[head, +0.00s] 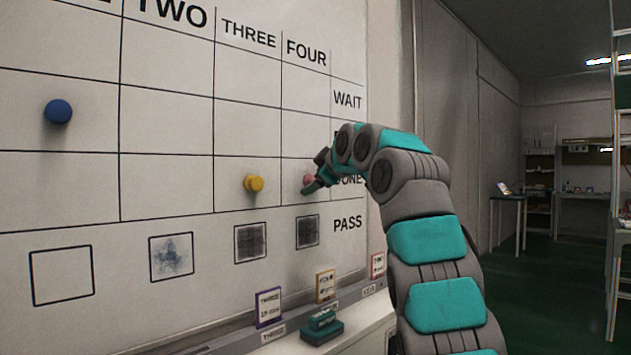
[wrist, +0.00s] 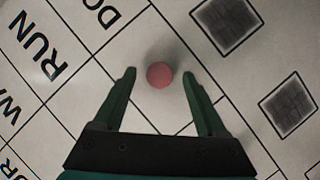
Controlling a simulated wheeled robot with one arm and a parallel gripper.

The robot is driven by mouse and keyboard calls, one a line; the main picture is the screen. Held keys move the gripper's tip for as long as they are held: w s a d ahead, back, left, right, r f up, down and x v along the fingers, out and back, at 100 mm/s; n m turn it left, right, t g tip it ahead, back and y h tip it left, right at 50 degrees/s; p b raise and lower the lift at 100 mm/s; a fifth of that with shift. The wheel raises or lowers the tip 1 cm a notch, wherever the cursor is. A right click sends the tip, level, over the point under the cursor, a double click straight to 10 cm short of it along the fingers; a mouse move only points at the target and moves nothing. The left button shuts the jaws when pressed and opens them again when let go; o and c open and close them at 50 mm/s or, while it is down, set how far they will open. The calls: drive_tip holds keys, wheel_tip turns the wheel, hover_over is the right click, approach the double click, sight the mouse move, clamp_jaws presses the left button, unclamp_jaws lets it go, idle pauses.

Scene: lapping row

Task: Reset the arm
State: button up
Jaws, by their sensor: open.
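My arm reaches up from the lower right in the head view to the upright whiteboard (head: 60,190). My gripper (head: 314,178) is at the board in the FOUR column, DONE row. Its green fingers stand apart in the wrist view (wrist: 159,78). A round pink magnet (wrist: 160,75) sits on the board between the fingertips, with a gap on each side. It also shows in the head view (head: 308,179), partly hidden by my gripper. A yellow magnet (head: 253,183) is in the THREE column, DONE row.
Below the grid is a row of squares, some with dark or blue smudged patches (head: 250,241). A ledge under the board holds small cards (head: 268,306) and a green block-like eraser (head: 321,327). Open floor and shelves (head: 540,178) lie far right.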

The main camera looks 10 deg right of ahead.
drive_tip(key=b+v, duration=0.3)
drive_tip(key=v, duration=0.4)
drive_tip(key=s+f+m+g+h, duration=0.1)
drive_tip(key=s+f+m+g, duration=0.45)
drive_tip(key=f, duration=0.85)
drive_tip(key=s+f+m+g+h, duration=0.1)
drive_tip(key=s+f+m+g, duration=0.2)
drive_tip(key=s+f, duration=0.75)
drive_tip(key=s+f+m+g+h, duration=0.1)
drive_tip(key=s+f+m+g, duration=0.3)
drive_tip(key=s+f, duration=2.6)
drive_tip(key=s+g, duration=0.3)
drive_tip(key=s, duration=0.1)
drive_tip(key=shift+d+f+h+p, duration=0.15)
drive_tip(key=shift+d+h+p, duration=0.15)
drive_tip(key=shift+p, duration=0.1)
drive_tip(key=shift+w+g, duration=0.1)
drive_tip(key=shift+g, duration=0.15)
